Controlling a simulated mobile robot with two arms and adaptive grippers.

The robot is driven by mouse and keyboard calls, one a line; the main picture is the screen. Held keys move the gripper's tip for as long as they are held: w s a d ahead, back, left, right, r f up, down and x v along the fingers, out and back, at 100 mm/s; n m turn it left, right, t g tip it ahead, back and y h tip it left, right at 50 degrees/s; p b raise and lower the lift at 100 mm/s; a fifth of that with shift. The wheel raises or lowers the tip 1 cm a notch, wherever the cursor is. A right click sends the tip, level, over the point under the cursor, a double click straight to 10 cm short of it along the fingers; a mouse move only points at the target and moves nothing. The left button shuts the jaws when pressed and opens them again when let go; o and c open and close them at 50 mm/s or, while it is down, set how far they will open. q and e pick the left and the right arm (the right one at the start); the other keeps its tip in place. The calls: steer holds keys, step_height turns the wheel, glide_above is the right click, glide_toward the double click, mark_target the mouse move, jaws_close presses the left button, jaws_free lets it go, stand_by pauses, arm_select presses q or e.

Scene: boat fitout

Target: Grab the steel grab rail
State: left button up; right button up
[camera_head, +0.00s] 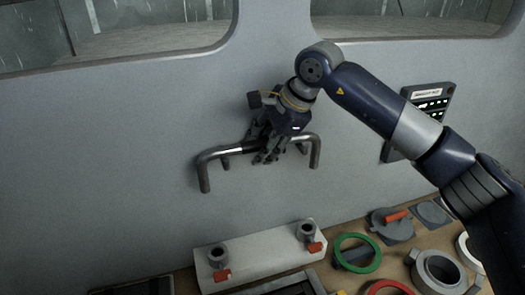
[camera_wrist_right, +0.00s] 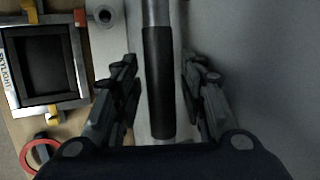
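The steel grab rail (camera_head: 209,160) is a bent grey metal bar with a dark middle sleeve, in front of the grey wall in the head view. My right gripper (camera_head: 265,158) is at the middle of the rail. In the right wrist view, the rail's dark sleeve (camera_wrist_right: 159,85) runs between the two fingers of the right gripper (camera_wrist_right: 160,90). There is a gap on both sides, so the fingers are apart and not shut on it. My left gripper is in neither view.
Below the rail is a white panel with two round fittings (camera_head: 262,255). A green ring (camera_head: 357,240), a red ring and several grey fittings lie on the wooden bench at right.

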jaws_close()
steer(key=shift+r, duration=0.1)
steer(key=shift+w+r, duration=0.1)
